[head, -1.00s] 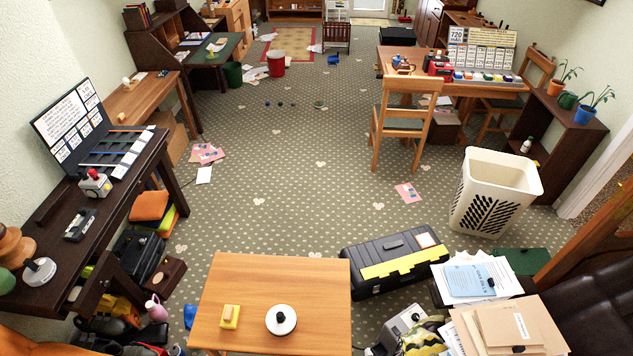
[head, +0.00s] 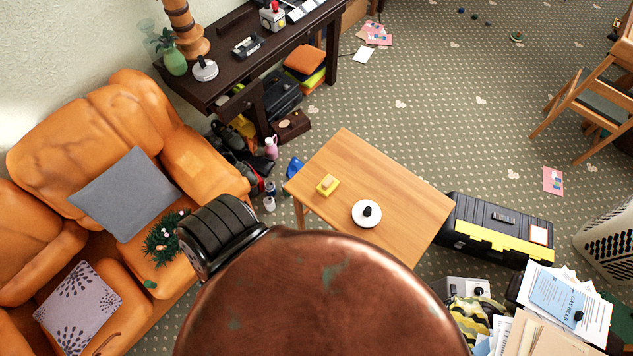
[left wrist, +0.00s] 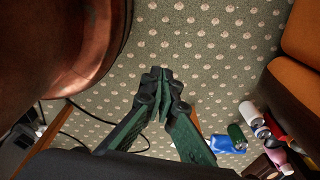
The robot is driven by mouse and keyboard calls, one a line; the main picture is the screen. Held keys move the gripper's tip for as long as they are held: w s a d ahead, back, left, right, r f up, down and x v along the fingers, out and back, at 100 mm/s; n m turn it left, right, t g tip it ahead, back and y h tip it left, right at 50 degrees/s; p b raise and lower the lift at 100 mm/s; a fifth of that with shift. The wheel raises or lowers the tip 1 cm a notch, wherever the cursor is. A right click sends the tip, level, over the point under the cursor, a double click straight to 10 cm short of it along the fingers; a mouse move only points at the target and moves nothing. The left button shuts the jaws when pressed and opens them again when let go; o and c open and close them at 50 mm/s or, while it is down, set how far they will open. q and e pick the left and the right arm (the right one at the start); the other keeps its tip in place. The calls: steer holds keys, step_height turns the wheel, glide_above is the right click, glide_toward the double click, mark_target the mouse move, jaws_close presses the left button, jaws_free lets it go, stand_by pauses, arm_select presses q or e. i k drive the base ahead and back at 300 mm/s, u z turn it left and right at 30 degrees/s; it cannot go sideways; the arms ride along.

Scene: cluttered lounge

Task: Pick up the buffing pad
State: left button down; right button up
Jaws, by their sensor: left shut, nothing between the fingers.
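A white round pad with a black knob (head: 367,213), which looks like the buffing pad, lies on the low wooden table (head: 405,195) in the head view. A small yellow block with a tan top (head: 327,185) lies left of it on the same table. My left gripper (left wrist: 160,76) shows in the left wrist view, its dark green fingers together and empty above the carpet. The pad is not in the left wrist view. I do not see the left fingers in the head view, and my right gripper is in neither view.
An orange sofa (head: 95,135) stands at the left, a dark desk (head: 290,48) behind it. A black toolbox (head: 475,222) and papers (head: 560,300) lie right of the table. Bottles and a blue item (left wrist: 228,144) lie on the floor.

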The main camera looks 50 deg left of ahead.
mark_target(327, 185)
steer(key=u, duration=1.45)
